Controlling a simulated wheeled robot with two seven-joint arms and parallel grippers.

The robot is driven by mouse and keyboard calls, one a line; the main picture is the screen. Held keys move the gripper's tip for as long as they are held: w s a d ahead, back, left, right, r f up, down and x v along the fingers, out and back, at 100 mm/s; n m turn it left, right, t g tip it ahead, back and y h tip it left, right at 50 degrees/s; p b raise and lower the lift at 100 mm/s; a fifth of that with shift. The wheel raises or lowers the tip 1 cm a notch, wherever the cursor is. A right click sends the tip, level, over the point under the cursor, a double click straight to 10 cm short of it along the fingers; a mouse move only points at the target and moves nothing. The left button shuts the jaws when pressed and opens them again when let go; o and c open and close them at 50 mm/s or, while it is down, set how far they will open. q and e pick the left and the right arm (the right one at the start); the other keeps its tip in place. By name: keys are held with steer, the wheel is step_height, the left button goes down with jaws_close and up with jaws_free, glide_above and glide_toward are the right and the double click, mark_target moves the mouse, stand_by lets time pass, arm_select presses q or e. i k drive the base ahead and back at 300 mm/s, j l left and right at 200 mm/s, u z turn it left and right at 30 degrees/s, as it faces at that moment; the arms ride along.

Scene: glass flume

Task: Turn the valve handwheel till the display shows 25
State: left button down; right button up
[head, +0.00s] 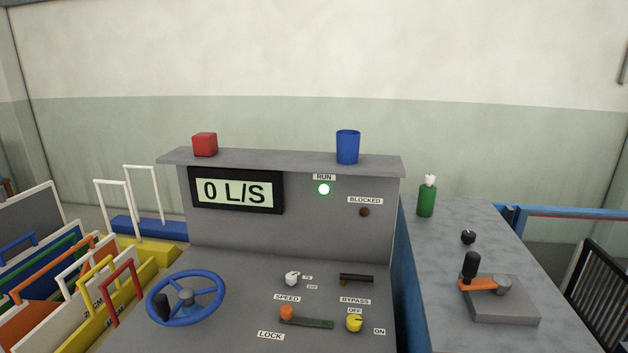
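The blue valve handwheel (186,298) lies on the console's sloping panel at the left, with a grey hub and a black knob (162,307) on its left side. The display (236,192) on the upright face reads "0 L/S". The green RUN lamp (324,189) is lit, and the BLOCKED lamp (364,211) is dark. The orange LOCK knob (287,312) is at the left end of its slot. Neither of my grippers shows in the head view.
The panel also holds a white SPEED switch (292,279), a black BYPASS handle (357,278) and a yellow OFF/ON knob (354,323). A red block (205,144) and blue cup (348,147) stand on the ledge. A side table (460,222) holds a green bottle and an orange crank.

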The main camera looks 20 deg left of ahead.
mark_target(163, 315)
steer(key=u, duration=1.65)
